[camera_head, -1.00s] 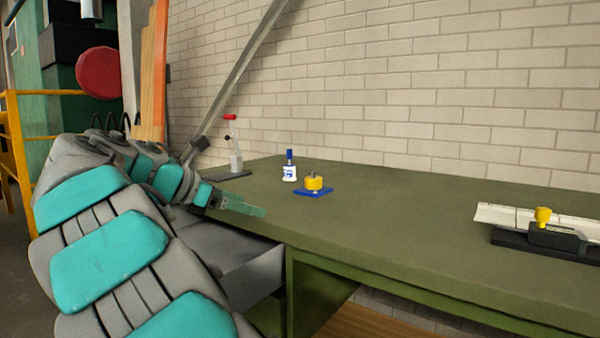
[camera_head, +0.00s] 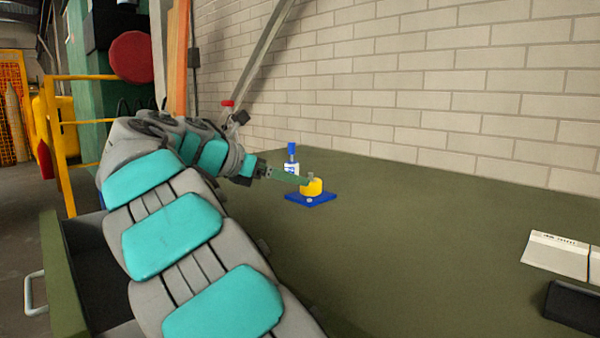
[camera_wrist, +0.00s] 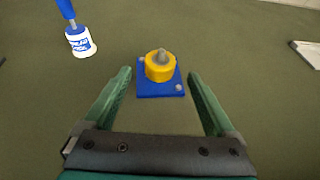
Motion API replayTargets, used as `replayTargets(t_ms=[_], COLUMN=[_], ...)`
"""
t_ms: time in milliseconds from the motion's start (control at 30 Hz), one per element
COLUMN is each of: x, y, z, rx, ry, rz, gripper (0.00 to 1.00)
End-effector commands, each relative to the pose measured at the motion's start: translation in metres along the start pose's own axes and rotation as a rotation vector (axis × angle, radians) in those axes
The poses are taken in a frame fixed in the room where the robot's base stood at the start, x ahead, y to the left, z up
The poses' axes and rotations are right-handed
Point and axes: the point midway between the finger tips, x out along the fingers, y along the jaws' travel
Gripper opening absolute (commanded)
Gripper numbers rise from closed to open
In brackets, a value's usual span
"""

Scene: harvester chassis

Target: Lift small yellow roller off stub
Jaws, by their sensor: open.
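The small yellow roller (camera_head: 311,188) sits on a grey stub (camera_wrist: 162,56) that rises through its middle. The stub stands on a blue base plate (camera_head: 310,199) on the green table. The roller also shows in the wrist view (camera_wrist: 159,70), ahead of my fingers and roughly centred between their lines. My gripper (camera_wrist: 157,80) is open and empty, with its two green fingers on either side of the blue plate's near part. In the head view my gripper (camera_head: 302,178) is close to the roller's left; contact cannot be told.
A white bottle with a blue top (camera_wrist: 81,40) stands to the left of the roller, close behind it in the head view. A white-and-black fixture (camera_head: 560,255) lies at the right. The table (camera_head: 430,230) between is clear. A brick wall runs behind.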

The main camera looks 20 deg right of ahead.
Motion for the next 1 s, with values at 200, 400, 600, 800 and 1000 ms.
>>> replayTargets(t_ms=[200,400,600,800,1000], x=[0.015,0.042,0.07,0.078,0.077], y=[-0.001,-0.001,0.0,0.0,0.0], z=[-0.001,-0.001,0.0,0.0,0.0], rx=[-0.001,-0.001,0.0,-0.001,0.0], ry=[0.0,0.001,0.001,0.0,0.0], rz=[-0.005,-0.004,-0.002,-0.001,-0.001], gripper=[0.91,0.91,0.91,0.91,0.86])
